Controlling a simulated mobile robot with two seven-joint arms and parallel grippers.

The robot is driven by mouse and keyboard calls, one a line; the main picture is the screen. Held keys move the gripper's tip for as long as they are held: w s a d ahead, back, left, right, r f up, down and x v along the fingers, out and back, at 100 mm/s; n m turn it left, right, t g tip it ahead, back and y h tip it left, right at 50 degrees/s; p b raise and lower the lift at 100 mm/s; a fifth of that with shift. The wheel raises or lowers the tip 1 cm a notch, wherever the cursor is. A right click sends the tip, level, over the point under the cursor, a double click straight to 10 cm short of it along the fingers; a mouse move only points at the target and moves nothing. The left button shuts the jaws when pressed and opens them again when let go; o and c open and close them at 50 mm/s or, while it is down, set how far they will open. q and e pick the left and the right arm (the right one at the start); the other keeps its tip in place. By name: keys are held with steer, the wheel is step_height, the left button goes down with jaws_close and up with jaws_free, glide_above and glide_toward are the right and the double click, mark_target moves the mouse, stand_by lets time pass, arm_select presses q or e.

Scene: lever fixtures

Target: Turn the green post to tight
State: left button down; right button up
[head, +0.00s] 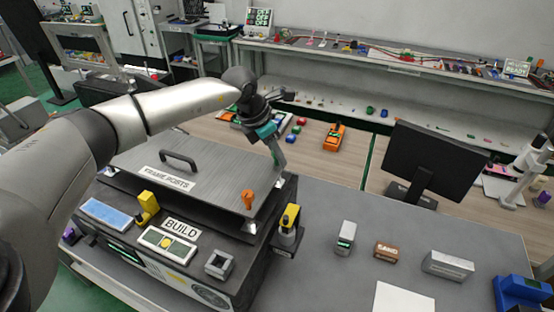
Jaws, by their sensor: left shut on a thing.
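The panel marked FRAME POSTS (125,160) is a grey sloped lid with a dark handle. My left gripper (277,157) reaches over from the left and points down at the panel's far right corner. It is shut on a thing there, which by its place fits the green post. The post itself is mostly hidden by the fingers, and its turn angle cannot be made out. A teal part (265,131) shows at the gripper. An orange post (248,199) stands at the panel's near right corner, apart from the gripper. My right gripper is not in view.
Below the panel are a yellow lever (147,207), a BUILD box (168,244) and a grey square socket (219,264). A yellow-topped fixture (290,217) stands at the right side. A black monitor (433,160) and small boxes stand on the grey table further right.

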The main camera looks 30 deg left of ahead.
arm_select(q)
steer(key=m+g+b, duration=0.1)
steer(key=m, duration=0.1)
steer(key=m+h+b, duration=0.1)
steer(key=m+b, duration=0.1)
steer(key=m, duration=0.1)
steer(key=shift+m+g+b, duration=0.3)
steer(key=shift+g, duration=0.1)
steer(key=shift+m+g+h+b, duration=0.25)
steer(key=shift+m+g+b, duration=0.25)
steer(key=shift+m, duration=0.65)
steer(key=shift+m+g+h+b, duration=0.3)
steer(key=shift+m+b, duration=0.4)
steer(key=shift+m, duration=0.45)
steer(key=c, duration=0.7)
jaws_free()
steer(key=shift+p+v, duration=0.5)
steer(key=shift+v, duration=7.15)
steer(key=shift+d, duration=0.2)
